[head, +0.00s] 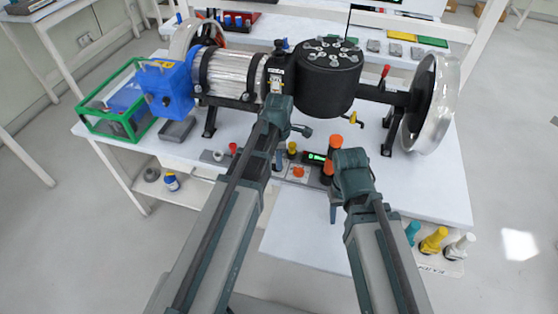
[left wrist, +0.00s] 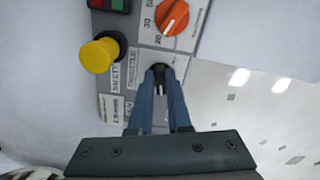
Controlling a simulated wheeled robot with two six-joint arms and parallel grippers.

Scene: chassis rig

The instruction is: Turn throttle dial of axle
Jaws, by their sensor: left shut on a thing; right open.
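In the left wrist view, the grey control panel (left wrist: 150,35) carries a small dark throttle dial (left wrist: 158,68) beside a printed THROTTLE label. My left gripper (left wrist: 159,88) is shut on this dial, with a blue finger on each side that hides much of it. In the head view, my left gripper (head: 278,160) points down at the panel in front of the axle rig, and my left arm hides the dial. My right gripper (head: 333,208) is open and empty, hanging over the table's front part, right of the panel.
An orange dial (left wrist: 172,16) with printed numbers and a yellow knob (left wrist: 98,54) stand close to the throttle dial. The axle rig (head: 325,80) stands behind the panel, with a large wheel (head: 440,105) at right. The white table (head: 420,190) is clear at front right.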

